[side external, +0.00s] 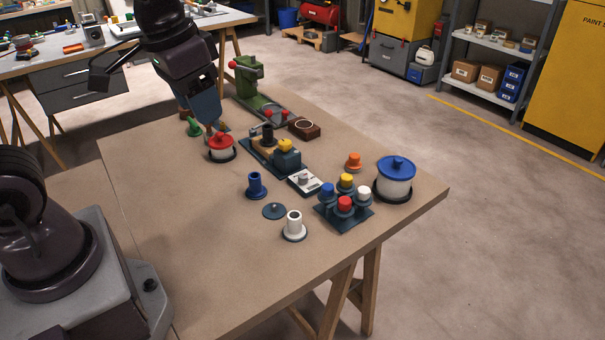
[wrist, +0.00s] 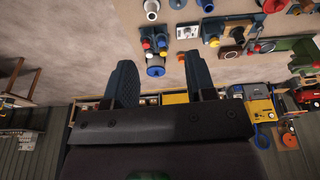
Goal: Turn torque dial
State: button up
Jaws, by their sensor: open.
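The likely torque dial is a small grey knob on a white plate (side external: 304,181), lying on the middle of the table. The plate also shows near the top of the wrist view (wrist: 187,32). I cannot read its marks or its setting. My gripper (side external: 209,129) points down over the far left part of the table, well left of and behind the dial.
A dark blue fixture with a yellow knob (side external: 287,158) stands just behind the dial. A rack of coloured caps (side external: 344,210) and a blue-lidded pot (side external: 395,182) are to its right. A blue spool (side external: 257,187) stands left. The table's front left (side external: 190,230) is clear.

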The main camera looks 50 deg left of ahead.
jog(key=w+a+f+m+g, duration=0.1)
jog(key=w+a+f+g, duration=0.15)
jog(key=w+f, duration=0.65)
jog(key=m, duration=0.5)
send_over(303, 176)
jog(key=shift+f, duration=4.4)
notch_tip(303, 176, down, 12)
jog(key=shift+r, duration=0.15)
jog(key=c, duration=0.9)
